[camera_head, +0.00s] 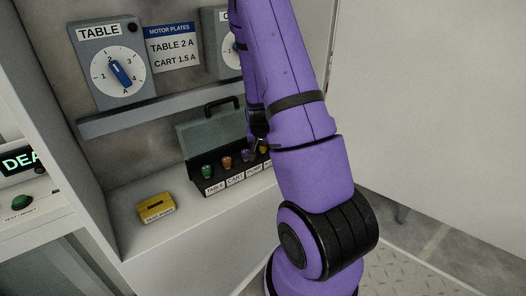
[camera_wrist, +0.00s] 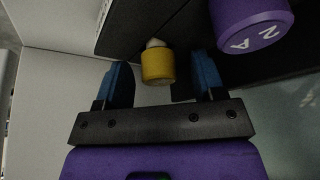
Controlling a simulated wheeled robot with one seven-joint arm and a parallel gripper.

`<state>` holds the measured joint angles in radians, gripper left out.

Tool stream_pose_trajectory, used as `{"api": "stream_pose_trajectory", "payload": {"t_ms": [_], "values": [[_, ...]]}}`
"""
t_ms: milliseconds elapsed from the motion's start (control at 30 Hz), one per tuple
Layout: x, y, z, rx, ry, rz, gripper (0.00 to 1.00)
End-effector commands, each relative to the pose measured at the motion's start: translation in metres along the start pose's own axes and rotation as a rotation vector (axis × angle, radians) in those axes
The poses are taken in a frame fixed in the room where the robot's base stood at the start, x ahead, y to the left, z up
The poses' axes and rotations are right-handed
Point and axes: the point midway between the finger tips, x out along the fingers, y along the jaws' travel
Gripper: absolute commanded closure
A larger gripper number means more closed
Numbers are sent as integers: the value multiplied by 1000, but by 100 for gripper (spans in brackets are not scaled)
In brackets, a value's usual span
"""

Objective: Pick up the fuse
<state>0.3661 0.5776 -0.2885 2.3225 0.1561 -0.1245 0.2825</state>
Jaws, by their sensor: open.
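The fuse box (camera_head: 197,139) is a dark toolbox with its lid up. A green fuse (camera_head: 206,170), an orange fuse (camera_head: 228,162), a purple fuse (camera_head: 246,156) and a yellow fuse (camera_head: 263,150) stand in a row in it. My gripper (camera_head: 258,142) is over the right end of the row, mostly hidden behind my arm. In the wrist view my gripper (camera_wrist: 163,70) is open, with the yellow fuse (camera_wrist: 157,66) between its blue fingers. The purple fuse (camera_wrist: 250,22), marked 2 A, is just outside the right finger.
A yellow test block (camera_head: 156,208) lies on the shelf left of the box. Above are a TABLE dial (camera_head: 112,65) and a motor plates sign (camera_head: 172,47) reading TABLE 2 A, CART 1.5 A. A ledge (camera_head: 160,108) runs above the box. A green button (camera_head: 22,202) is far left.

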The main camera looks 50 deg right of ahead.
Motion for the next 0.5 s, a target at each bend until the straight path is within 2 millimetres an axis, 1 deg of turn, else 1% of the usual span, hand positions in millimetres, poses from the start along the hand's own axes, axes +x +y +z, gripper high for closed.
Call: {"api": "stream_pose_trajectory", "payload": {"t_ms": [267,367,400,467,500], "values": [[2,0,0,1,1,0,37],[2,0,0,0,0,0,58],[2,0,0,1,0,0,67],[2,0,0,1,0,0,81],[2,0,0,1,0,0,90]]}}
